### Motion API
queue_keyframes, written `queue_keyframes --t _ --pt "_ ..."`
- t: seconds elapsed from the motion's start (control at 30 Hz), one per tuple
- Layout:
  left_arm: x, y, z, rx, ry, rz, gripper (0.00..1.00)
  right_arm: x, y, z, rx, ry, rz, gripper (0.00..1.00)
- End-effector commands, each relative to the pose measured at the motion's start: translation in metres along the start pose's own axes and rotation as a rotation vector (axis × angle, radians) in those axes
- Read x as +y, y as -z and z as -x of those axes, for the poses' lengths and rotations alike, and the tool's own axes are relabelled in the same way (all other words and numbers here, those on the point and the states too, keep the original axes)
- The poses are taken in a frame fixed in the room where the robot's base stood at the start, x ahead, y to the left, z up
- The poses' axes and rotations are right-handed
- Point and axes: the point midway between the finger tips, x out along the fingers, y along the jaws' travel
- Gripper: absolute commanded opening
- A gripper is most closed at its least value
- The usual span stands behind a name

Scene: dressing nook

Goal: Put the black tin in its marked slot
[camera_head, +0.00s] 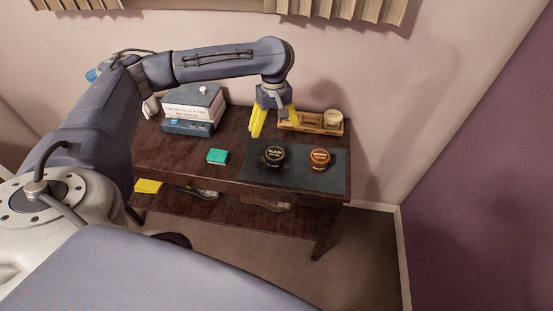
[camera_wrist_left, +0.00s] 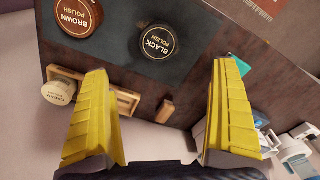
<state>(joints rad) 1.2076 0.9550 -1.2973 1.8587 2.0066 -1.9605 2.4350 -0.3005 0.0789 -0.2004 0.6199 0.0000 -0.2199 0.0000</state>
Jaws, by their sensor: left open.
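The black tin (camera_head: 274,156), with a dark lid lettered BLACK POLISH, lies on the dark mat (camera_head: 300,182). It also shows in the left wrist view (camera_wrist_left: 159,42), between and beyond the fingers. My left gripper (camera_head: 272,122) is open, its yellow fingers pointing down over the table behind the black tin, apart from it and left of the wooden rack (camera_head: 303,127). A cream-topped tin (camera_head: 333,118) sits at the rack's right end. The rack's other slots are small in the head view; their markings cannot be read. My right gripper is out of view.
A brown polish tin (camera_head: 320,158) lies right of the black tin on the mat. A teal block (camera_head: 217,156) lies left of the mat. A stack of books and boxes (camera_head: 193,110) stands at the back left. A yellow cloth (camera_head: 148,186) is at the left, lower down.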

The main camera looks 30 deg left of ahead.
Motion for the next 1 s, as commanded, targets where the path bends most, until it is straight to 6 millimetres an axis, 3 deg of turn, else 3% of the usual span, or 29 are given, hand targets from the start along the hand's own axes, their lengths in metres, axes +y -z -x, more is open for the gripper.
queue_keyframes --t 0.5,1.0 --pt "0.0 0.0 -0.08 -0.002 0.0 0.0 0.94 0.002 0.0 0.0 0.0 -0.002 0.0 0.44" --pt "0.001 0.001 -0.112 -0.001 0.0 0.0 0.94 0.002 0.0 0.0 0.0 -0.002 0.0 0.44"
